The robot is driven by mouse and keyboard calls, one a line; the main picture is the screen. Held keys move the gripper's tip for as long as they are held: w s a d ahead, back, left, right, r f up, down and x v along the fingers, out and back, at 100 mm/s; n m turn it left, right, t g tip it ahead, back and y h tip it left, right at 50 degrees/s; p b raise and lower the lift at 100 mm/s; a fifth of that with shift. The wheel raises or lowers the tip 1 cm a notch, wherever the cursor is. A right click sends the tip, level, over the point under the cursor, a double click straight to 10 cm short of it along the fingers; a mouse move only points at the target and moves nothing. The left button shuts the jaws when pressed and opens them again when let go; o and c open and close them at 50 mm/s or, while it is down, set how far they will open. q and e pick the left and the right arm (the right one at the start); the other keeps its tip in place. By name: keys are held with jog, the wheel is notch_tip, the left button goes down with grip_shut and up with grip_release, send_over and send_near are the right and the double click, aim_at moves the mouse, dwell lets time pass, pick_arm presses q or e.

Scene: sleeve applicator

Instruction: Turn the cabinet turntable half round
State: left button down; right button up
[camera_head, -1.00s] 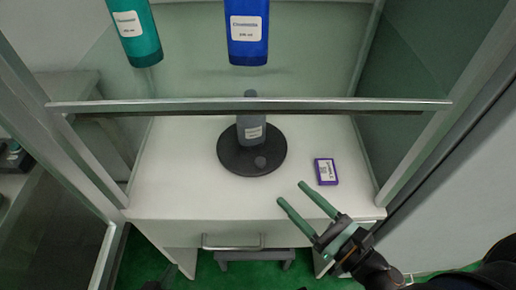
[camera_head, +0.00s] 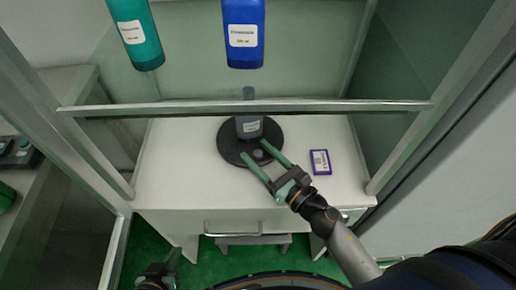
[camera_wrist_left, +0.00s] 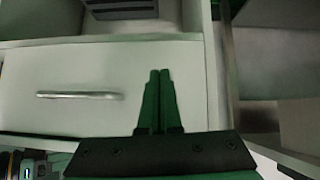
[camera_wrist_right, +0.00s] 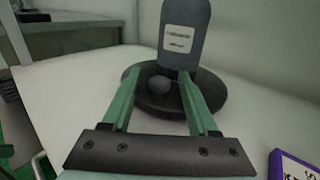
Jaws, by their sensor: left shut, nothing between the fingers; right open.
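The black round turntable (camera_head: 229,149) lies on the white cabinet shelf, with a small round knob (camera_head: 257,155) near its front edge. A grey bottle with a white label (camera_head: 248,116) stands on it behind the knob. My right gripper (camera_head: 261,158) is open, its green fingers reaching over the turntable's front. In the right wrist view the knob (camera_wrist_right: 159,85) shows between and beyond the fingertips; I cannot tell whether they touch it. My left gripper (camera_wrist_left: 159,75) is shut and empty, low in front of the cabinet's drawer (camera_wrist_left: 60,70).
A purple box with a white label (camera_head: 320,162) lies right of the turntable. A metal crossbar (camera_head: 330,105) spans the cabinet opening, with a teal bottle (camera_head: 136,35) and a blue bottle (camera_head: 243,33) above it. The shelf left of the turntable is clear.

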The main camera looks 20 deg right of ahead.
jog(key=shift+w+a, duration=0.15)
jog(key=shift+w, duration=0.1)
jog(key=shift+c, duration=0.2)
grip_shut()
dwell(1.1)
